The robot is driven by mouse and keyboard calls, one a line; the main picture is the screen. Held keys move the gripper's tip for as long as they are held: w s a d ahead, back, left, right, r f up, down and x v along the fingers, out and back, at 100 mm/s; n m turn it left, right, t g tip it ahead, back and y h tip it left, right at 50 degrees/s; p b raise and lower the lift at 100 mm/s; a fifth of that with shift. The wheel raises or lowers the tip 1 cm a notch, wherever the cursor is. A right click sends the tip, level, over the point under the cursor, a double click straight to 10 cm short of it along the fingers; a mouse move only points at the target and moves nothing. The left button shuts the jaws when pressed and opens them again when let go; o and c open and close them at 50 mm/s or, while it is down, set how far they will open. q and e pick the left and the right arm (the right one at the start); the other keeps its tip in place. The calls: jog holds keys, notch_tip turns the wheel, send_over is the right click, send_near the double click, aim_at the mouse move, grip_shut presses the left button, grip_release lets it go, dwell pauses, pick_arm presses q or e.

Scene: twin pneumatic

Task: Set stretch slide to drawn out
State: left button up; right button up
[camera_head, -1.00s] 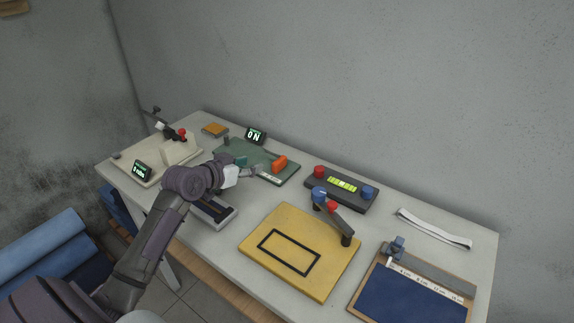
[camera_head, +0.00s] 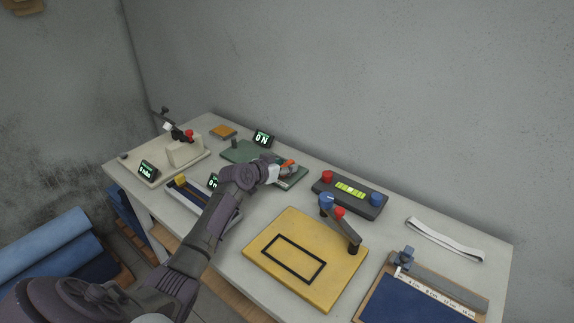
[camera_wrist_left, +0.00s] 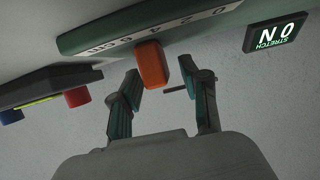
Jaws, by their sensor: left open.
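The stretch slide is a green board (camera_head: 238,151) with an orange handle (camera_head: 287,163) at its right end. In the left wrist view, the orange handle (camera_wrist_left: 152,65) stands by a white centimetre scale (camera_wrist_left: 170,30) on the board. My left gripper (camera_head: 284,172) is at the handle, partly covering it and the board's right end. In the wrist view its fingers (camera_wrist_left: 163,95) are open, with the handle's end between them; I cannot tell whether they touch it. The stretch display (camera_head: 263,138) reads 0 N; it also shows in the wrist view (camera_wrist_left: 275,33). My right gripper is out of view.
A yellow pad (camera_head: 305,257) with a lever lies nearer on the table. A dark box with red and blue buttons (camera_head: 350,193) stands right of the green board. A blue-slotted rail (camera_head: 188,190) lies partly under my left arm. A white strap (camera_head: 444,239) is farther right.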

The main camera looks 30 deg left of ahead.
pick_arm(q)
jog(key=shift+w+d+f, duration=0.1)
jog(key=shift+w+f, duration=0.15)
jog(key=shift+w, duration=0.25)
grip_shut()
